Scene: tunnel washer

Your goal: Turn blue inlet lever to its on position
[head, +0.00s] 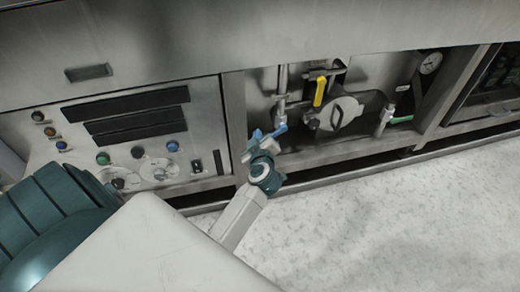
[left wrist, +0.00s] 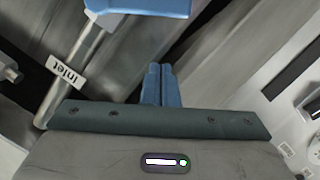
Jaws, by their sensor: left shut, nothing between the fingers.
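The blue inlet lever (head: 280,130) is at the lower end of a vertical pipe under the machine's edge. It also shows in the left wrist view (left wrist: 145,7) at the top, cut off by the frame, beside a pipe with an "Inlet" label (left wrist: 66,75). My left gripper (head: 256,136) is close to the lever, on its left in the head view. In the left wrist view its blue fingers (left wrist: 158,72) are together and empty, with a visible gap to the lever. Whether any part touches the lever is not clear. My right gripper is not in view.
A yellow lever (head: 320,92) and a round cover (head: 338,112) are just right of the pipe. A gauge (head: 431,62) and a green-ended pipe (head: 401,119) are further right. A control panel (head: 180,128) with knobs is at left. The floor (head: 400,210) is clear.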

